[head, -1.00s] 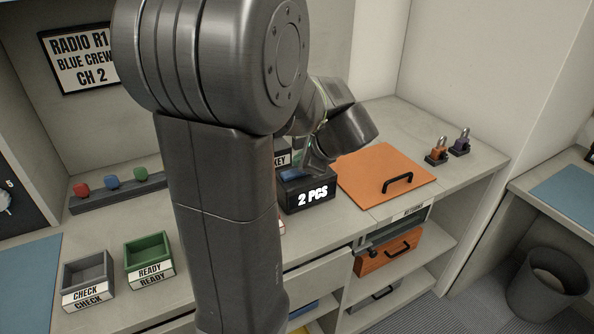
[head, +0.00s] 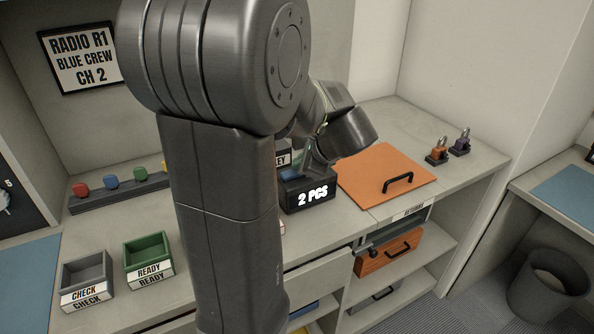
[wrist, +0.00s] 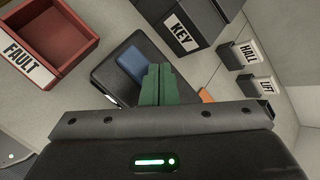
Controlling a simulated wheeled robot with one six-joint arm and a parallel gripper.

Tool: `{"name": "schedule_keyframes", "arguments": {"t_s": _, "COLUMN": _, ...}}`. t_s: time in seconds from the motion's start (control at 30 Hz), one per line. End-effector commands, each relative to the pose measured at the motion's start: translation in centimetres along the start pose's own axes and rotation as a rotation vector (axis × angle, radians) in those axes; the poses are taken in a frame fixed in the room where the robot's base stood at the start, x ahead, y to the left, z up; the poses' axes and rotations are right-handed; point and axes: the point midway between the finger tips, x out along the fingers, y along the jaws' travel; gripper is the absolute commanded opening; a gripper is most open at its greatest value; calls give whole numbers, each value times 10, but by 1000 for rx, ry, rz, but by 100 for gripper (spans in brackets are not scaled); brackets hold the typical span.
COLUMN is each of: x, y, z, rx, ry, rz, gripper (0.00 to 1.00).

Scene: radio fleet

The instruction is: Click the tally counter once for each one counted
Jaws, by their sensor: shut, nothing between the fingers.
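The tally counter (head: 305,197) is a dark box on the worktop with a lit display reading "2 PCS" on its front. Its blue button (wrist: 131,66) shows on top in the wrist view, partly covered by my fingers. My gripper (wrist: 158,72) has green fingers that are shut and empty. They point down over the counter, beside or over the blue button. I cannot tell whether the tips touch it.
A dark KEY box (wrist: 183,20) stands close to the counter, and a red FAULT tray (wrist: 45,38) is nearby. An orange panel with a black handle (head: 385,180) lies to the right. Green READY (head: 148,250) and grey CHECK (head: 86,272) trays stand at left.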

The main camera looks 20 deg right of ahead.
Motion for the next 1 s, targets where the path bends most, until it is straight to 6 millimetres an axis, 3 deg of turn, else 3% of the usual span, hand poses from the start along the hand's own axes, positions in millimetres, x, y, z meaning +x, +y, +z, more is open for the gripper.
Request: {"name": "schedule_keyframes", "arguments": {"t_s": 1.0, "x": 6, "y": 5, "z": -5, "rx": 1, "ry": 0, "rz": 1, "gripper": 0}}
